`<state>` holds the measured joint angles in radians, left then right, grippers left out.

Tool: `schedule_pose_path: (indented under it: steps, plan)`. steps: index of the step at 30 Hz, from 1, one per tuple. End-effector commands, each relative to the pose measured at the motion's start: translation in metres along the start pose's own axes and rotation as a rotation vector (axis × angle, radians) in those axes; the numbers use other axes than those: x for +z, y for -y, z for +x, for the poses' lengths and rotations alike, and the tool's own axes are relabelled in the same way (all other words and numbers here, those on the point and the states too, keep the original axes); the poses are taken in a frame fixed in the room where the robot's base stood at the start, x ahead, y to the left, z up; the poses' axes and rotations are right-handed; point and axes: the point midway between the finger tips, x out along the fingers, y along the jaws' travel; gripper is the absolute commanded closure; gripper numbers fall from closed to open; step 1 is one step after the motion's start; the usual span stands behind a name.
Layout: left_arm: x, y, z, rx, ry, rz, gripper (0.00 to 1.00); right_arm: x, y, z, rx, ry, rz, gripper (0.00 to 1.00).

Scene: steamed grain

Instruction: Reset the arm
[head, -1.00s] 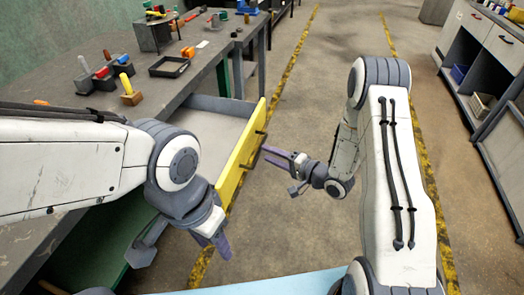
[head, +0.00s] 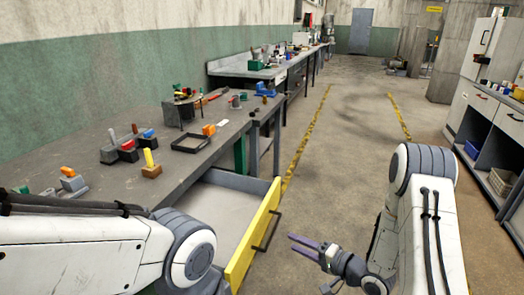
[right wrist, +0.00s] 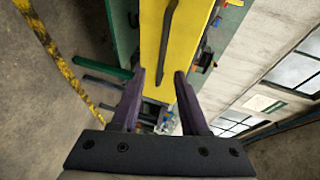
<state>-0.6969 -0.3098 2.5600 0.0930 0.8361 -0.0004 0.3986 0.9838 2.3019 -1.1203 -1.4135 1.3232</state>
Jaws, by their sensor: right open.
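My right gripper (head: 299,244) is open and empty, just right of and apart from the open drawer's front in the head view. The drawer has a yellow front (head: 243,257) with a dark bar handle (head: 266,232) and a pale, empty-looking inside. In the right wrist view the purple fingers (right wrist: 160,74) are spread, with the yellow front (right wrist: 152,50) and handle (right wrist: 170,35) beyond them. My left arm comes in at the lower left of the head view, in front of part of the drawer; its gripper is out of view.
The grey workbench (head: 215,140) at the left carries a black tray (head: 190,143), a yellow-handled block (head: 151,165) and other small tools. Open floor (head: 340,170) lies beyond my right gripper. Shelving (head: 490,155) stands at the far right.

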Motion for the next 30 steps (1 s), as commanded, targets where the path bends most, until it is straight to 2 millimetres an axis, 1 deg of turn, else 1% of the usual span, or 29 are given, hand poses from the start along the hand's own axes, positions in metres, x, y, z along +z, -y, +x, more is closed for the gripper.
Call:
schedule_pose_path:
  steps: [1, 2, 5, 6, 8, 11, 14, 15, 17, 18, 20, 21, 23, 24, 27, 30]
  plan:
    - [0.000, -0.001, -0.006, 0.000, 0.000, 0.000, 0.50, 0.001, 0.010, 0.005, 0.035, 0.008, -0.055, 0.55]
    - [-0.001, -0.001, -0.009, 0.000, 0.000, 0.000, 0.50, 0.001, 0.014, 0.009, 0.069, 0.013, -0.097, 0.55]
    - [-0.001, -0.002, -0.023, 0.000, 0.000, 0.000, 0.50, 0.003, 0.034, 0.021, 0.223, 0.033, -0.292, 0.55]
    - [-0.002, -0.002, -0.029, 0.000, 0.000, 0.000, 0.50, 0.004, 0.045, 0.025, 0.294, 0.043, -0.380, 0.55]
    - [-0.002, -0.003, -0.037, 0.000, 0.000, 0.000, 0.50, 0.007, 0.061, 0.027, 0.403, 0.061, -0.509, 0.55]
    - [-0.003, -0.004, -0.051, 0.000, 0.000, 0.000, 0.50, 0.018, 0.092, 0.021, 0.570, 0.103, -0.688, 0.55]
    - [-0.004, -0.005, -0.064, 0.000, 0.000, 0.000, 0.50, 0.039, 0.125, 0.004, 0.716, 0.171, -0.828, 0.55]
    - [-0.004, -0.005, -0.070, 0.000, 0.000, 0.000, 0.50, 0.050, 0.138, -0.005, 0.767, 0.206, -0.872, 0.55]
    - [-0.004, -0.006, -0.078, 0.000, 0.000, 0.000, 0.50, 0.070, 0.158, -0.022, 0.835, 0.272, -0.929, 0.55]
    - [-0.004, -0.006, -0.083, 0.000, 0.000, 0.000, 0.50, 0.085, 0.171, -0.035, 0.871, 0.325, -0.961, 0.55]
    - [-0.005, -0.007, -0.091, 0.000, 0.000, 0.000, 0.50, 0.110, 0.188, -0.058, 0.920, 0.413, -1.003, 0.55]
    - [-0.005, -0.007, -0.096, 0.000, 0.000, 0.000, 0.50, 0.127, 0.199, -0.074, 0.942, 0.480, -1.025, 0.55]
    - [-0.005, -0.007, -0.103, 0.000, 0.000, 0.000, 0.50, 0.155, 0.213, -0.099, 0.961, 0.592, -1.050, 0.55]
    - [-0.006, -0.008, -0.107, 0.000, 0.000, 0.000, 0.50, 0.172, 0.221, -0.116, 0.965, 0.667, -1.065, 0.55]
    - [-0.006, -0.008, -0.114, 0.000, 0.000, 0.000, 0.50, 0.208, 0.235, -0.152, 0.955, 0.831, -1.086, 0.55]
    - [-0.006, -0.009, -0.117, 0.000, 0.000, 0.000, 0.50, 0.230, 0.242, -0.177, 0.937, 0.944, -1.098, 0.55]
